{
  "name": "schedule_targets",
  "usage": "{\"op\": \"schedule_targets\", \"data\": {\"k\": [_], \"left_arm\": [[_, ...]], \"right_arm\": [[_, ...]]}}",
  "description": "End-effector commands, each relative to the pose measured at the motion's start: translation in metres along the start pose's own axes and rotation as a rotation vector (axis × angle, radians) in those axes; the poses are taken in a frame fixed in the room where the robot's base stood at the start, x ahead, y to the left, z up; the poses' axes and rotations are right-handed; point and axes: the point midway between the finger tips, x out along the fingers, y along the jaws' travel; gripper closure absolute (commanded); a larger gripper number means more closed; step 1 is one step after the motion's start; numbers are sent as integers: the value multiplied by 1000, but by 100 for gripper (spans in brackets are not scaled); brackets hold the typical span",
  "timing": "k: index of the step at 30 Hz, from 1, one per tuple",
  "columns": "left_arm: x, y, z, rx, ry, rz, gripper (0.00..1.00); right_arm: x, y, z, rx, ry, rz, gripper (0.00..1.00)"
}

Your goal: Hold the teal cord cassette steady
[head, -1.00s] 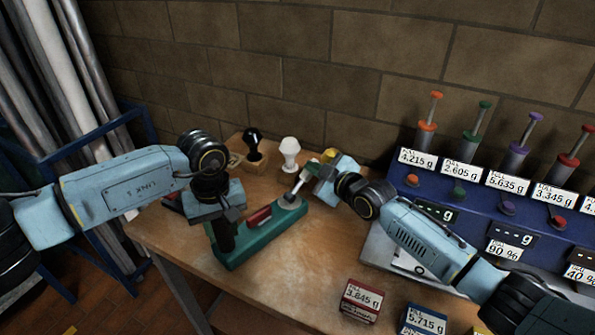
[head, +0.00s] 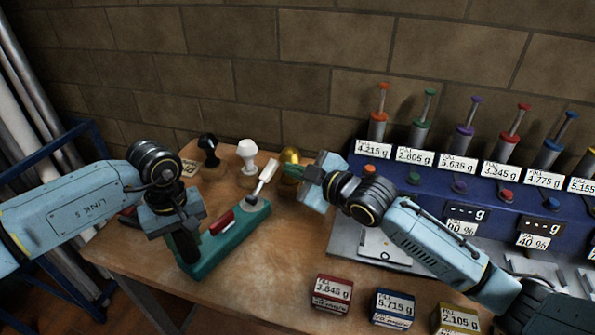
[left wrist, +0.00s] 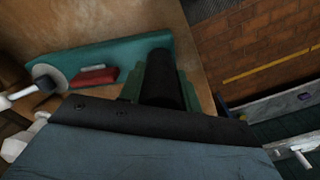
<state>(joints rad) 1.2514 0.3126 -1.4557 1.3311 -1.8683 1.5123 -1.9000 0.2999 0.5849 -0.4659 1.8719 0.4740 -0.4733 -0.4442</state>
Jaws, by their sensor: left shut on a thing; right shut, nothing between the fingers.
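The teal cord cassette (head: 212,254) lies on the wooden bench, with a red block (head: 222,222) and a grey disc (head: 249,206) on top. A lever with a pale handle (head: 267,172) rises from the disc end. My left gripper (head: 184,238) is shut at the cassette's near end, around a black upright grip; the fingers' contact is hidden. The left wrist view shows the black grip (left wrist: 163,82) against the teal body (left wrist: 120,55). My right gripper (head: 295,172) is shut and empty, just right of the lever handle and apart from it.
Behind stand a black-knobbed stamp (head: 209,150), a white-knobbed stamp (head: 248,156) and a gold-topped one (head: 290,156). A blue dispenser rack (head: 440,190) fills the right. Labelled boxes (head: 332,292) sit at the front right. Bare bench lies right of the cassette.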

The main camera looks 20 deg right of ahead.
Motion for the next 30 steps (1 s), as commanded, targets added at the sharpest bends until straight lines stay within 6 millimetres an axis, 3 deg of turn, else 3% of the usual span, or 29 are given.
{"op": "schedule_targets", "data": {"k": [12,13,18,26,30], "left_arm": [[-1,1,0,0,1,2,100],[-1,1,0,0,1,2,64],[-1,0,0,0,1,2,42],[-1,0,0,0,0,1,41],[-10,0,-1,1,3,1,41]], "right_arm": [[-10,0,0,1,1,0,100],[-10,0,0,0,1,0,100],[-10,0,0,0,1,0,100],[-9,0,0,1,1,0,100],[-9,0,0,1,1,0,100]]}}
